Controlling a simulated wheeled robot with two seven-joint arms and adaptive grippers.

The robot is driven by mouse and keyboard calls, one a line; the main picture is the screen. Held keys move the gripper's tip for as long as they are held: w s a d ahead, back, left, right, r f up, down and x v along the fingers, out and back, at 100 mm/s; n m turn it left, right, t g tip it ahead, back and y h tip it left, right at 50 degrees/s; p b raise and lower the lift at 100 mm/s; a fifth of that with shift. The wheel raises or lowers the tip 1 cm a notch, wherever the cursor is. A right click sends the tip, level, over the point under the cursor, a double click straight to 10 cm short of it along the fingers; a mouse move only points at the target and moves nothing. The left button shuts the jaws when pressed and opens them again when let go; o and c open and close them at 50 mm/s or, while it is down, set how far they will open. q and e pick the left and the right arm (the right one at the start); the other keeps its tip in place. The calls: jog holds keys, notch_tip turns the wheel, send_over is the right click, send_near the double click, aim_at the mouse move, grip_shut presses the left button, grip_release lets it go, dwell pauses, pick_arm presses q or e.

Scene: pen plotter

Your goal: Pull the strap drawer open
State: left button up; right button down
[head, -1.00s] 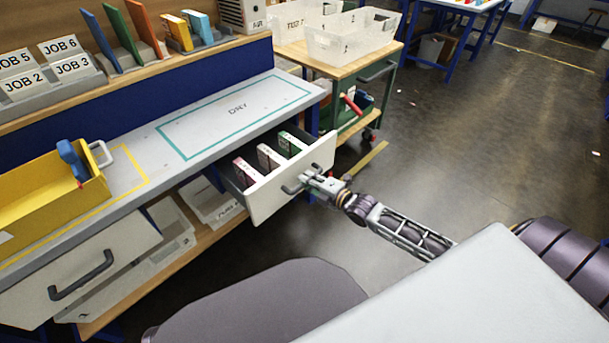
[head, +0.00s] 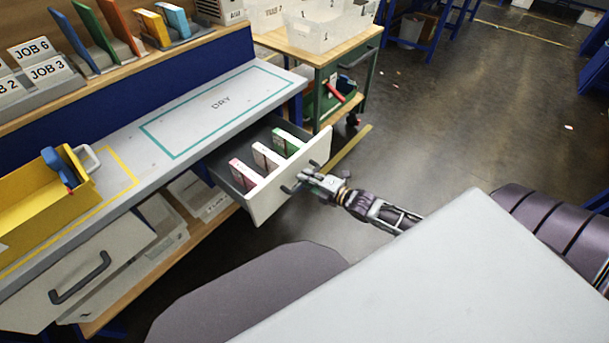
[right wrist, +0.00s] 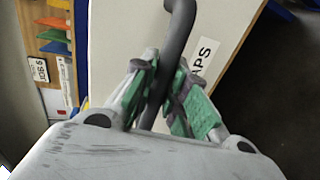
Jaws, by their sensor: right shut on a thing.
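The strap drawer (head: 270,203) has a white front and hangs under the bench. It is pulled well out, and several boxes with pink, red and green sides (head: 266,157) stand in it. In the right wrist view, the drawer front (right wrist: 115,40) carries a label (right wrist: 205,58) partly reading "APS". My right gripper (head: 306,183) is at the drawer's front. In the right wrist view its green-padded fingers (right wrist: 160,100) are shut on the dark bar handle (right wrist: 176,45). My left gripper is not in view.
The bench top has a teal "DRY" outline (head: 220,103) and a yellow bin (head: 45,205) at left. Another drawer with a dark handle (head: 80,278) is at lower left. A wooden-topped cart (head: 330,55) stands behind the open drawer.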

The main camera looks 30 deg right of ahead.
jog(key=shift+s+f, duration=0.1)
jog(key=shift+s, duration=0.1)
dwell(0.3)
jog(key=c, duration=1.4)
grip_release()
jog(key=shift+v, duration=5.95)
